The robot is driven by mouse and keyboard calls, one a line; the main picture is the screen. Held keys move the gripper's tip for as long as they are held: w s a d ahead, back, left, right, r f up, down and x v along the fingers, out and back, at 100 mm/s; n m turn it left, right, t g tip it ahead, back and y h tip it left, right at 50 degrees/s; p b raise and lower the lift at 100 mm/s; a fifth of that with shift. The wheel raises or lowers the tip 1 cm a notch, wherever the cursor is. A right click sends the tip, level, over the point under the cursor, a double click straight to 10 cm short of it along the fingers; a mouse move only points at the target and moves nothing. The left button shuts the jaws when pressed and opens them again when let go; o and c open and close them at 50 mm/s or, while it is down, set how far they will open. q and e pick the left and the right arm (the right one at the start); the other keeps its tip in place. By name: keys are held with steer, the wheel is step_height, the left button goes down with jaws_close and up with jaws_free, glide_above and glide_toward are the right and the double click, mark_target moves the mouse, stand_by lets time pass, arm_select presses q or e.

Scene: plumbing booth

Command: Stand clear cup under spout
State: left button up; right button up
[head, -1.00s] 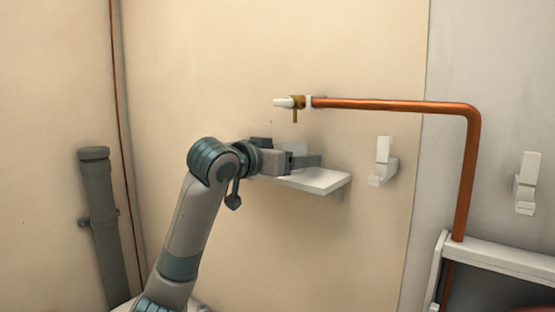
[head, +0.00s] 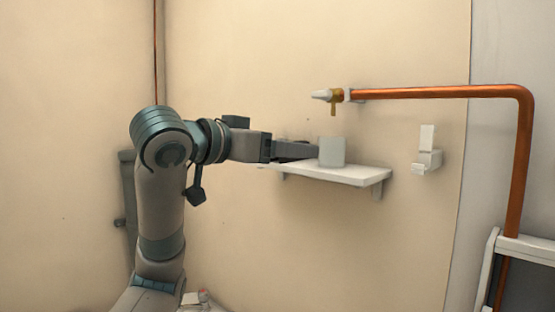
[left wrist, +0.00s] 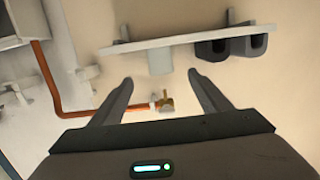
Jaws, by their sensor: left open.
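The clear cup (head: 332,152), pale and see-through, stands upright on the white wall shelf (head: 340,175). In the head view it is directly below the brass spout (head: 334,106), with a gap between them. The left gripper (head: 312,150) is open at the cup's left side, its fingers pointing toward it. In the left wrist view, which looks upside down, the cup (left wrist: 159,60) shows between and beyond the open left gripper (left wrist: 160,77). The spout (left wrist: 167,103) and shelf (left wrist: 190,38) also show there. The right gripper is not in view.
A copper pipe (head: 440,92) runs right from the spout and bends down. A white wall fitting (head: 427,150) is right of the shelf. Two dark hollow things (left wrist: 210,46) sit at the shelf in the left wrist view. A grey pipe (head: 127,190) stands behind my arm.

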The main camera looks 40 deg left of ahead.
arm_select(q)
steer(key=shift+s+a+r, duration=0.15)
steer(key=shift+s, duration=0.75)
